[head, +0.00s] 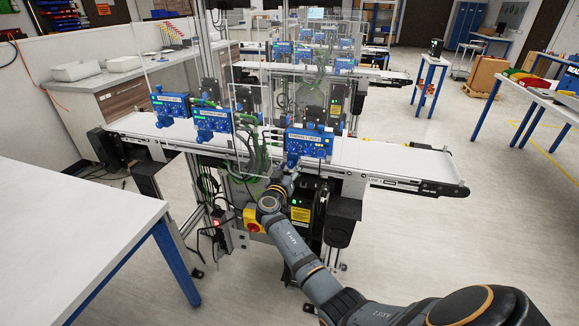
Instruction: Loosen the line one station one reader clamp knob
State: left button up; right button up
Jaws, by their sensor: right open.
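The near belt conveyor (385,159) crosses the middle of the head view, with blue label-bearing station boxes along its front side: one at left (170,107), one beside it (212,121) and one at right (309,143). My right arm comes in from the lower right. Its gripper (287,178) is open, just below and left of the right-hand blue box, at the conveyor's front edge. The fingers are small and partly blend with the fixtures behind. I cannot make out the reader clamp knob or tell whether the gripper touches it. My left gripper is out of view.
Green cables (255,158) hang between the boxes, close to my gripper. A yellow switch box with a red knob (253,216) is below left. A white table (70,225) fills the left foreground.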

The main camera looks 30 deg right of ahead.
jog(key=shift+c, duration=0.4)
grip_shut()
